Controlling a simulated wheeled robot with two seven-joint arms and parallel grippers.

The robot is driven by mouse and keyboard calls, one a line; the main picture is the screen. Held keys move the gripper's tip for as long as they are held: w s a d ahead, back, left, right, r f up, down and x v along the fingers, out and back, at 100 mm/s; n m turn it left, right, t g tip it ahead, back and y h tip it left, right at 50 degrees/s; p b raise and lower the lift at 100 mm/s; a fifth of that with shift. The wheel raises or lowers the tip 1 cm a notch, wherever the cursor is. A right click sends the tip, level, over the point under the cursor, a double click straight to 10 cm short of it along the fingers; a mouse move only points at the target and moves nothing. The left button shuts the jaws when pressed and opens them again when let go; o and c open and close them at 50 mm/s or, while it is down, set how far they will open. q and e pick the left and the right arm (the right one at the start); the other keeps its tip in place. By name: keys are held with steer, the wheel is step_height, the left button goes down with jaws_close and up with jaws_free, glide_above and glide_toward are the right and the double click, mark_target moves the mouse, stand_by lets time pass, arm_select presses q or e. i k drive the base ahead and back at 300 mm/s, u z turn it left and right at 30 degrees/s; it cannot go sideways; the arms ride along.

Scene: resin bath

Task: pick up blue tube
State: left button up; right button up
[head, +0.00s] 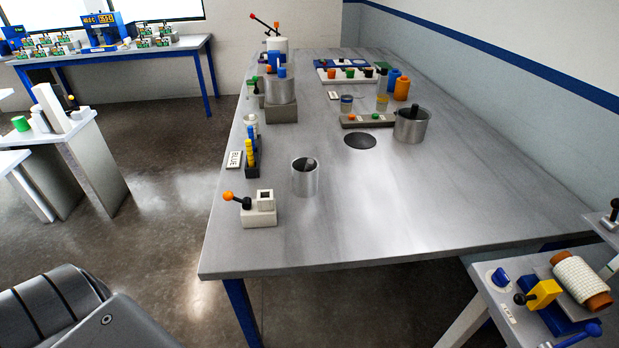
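A small dark rack (252,170) stands near the left edge of the long metal table, holding slim blue and yellow pieces upright. A blue tube-like piece (251,132) shows at the rack's far end; its lower part is hidden by the yellow pieces (250,155). A white card (234,159) reading "BLUE" lies beside the rack on its left. Neither of my grippers can be made out. Only grey parts of my own body show at the lower left.
On the table (450,210), a metal cup (305,178) stands right of the rack and a white block with an orange-tipped lever (259,211) in front. A metal pot (411,126), a dark disc (360,141) and a metal vessel (281,93) stand farther back. The front right is clear.

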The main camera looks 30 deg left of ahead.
mark_target(250, 129)
steer(key=u, duration=1.4)
